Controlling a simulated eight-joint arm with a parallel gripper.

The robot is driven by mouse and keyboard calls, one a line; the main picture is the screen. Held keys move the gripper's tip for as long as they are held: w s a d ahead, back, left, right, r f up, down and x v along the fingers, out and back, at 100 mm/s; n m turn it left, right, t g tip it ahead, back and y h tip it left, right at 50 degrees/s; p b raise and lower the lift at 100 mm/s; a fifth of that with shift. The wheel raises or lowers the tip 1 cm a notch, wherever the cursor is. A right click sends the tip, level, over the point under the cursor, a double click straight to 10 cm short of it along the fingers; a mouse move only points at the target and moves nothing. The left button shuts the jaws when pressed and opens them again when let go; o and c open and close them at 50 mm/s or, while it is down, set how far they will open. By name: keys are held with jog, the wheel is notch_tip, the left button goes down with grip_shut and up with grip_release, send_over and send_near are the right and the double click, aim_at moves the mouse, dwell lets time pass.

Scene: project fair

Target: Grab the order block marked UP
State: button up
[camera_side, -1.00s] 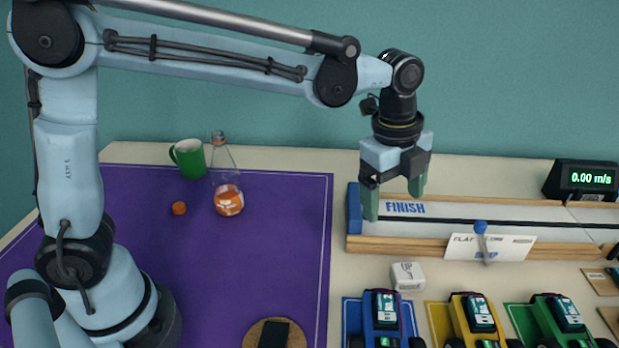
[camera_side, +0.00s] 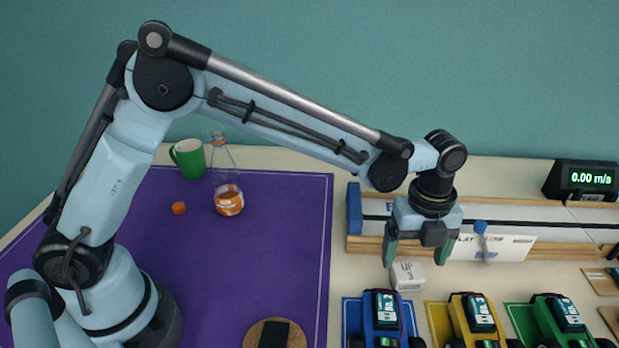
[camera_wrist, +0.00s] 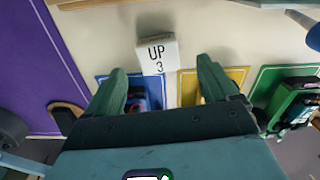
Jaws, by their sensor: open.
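The order block (camera_side: 407,276) is a small white block on the cream table, just behind the blue car's mat. In the wrist view the block (camera_wrist: 157,57) shows its marking "UP 3" and lies ahead of my fingertips, roughly between them in the picture. My gripper (camera_side: 417,258) is open and empty, its green fingers pointing down near the block. In the side view its left finger stands close to the block's upper left. I cannot tell whether it touches. In the wrist view my gripper (camera_wrist: 163,80) shows both fingers apart.
A blue car (camera_side: 383,315), a yellow car (camera_side: 474,318) and a green car (camera_side: 556,316) stand on mats in front. The track (camera_side: 520,215) with a white sign (camera_side: 510,248) lies behind. A bottle (camera_side: 228,190) and a green mug (camera_side: 188,158) stand left.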

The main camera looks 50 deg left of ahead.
aim_at(409, 271)
jog(key=shift+a+f, duration=0.1)
jog(key=shift+f, duration=2.5)
jog(key=c, duration=1.1)
jog(key=shift+o, duration=0.2)
jog(key=shift+r, duration=0.1)
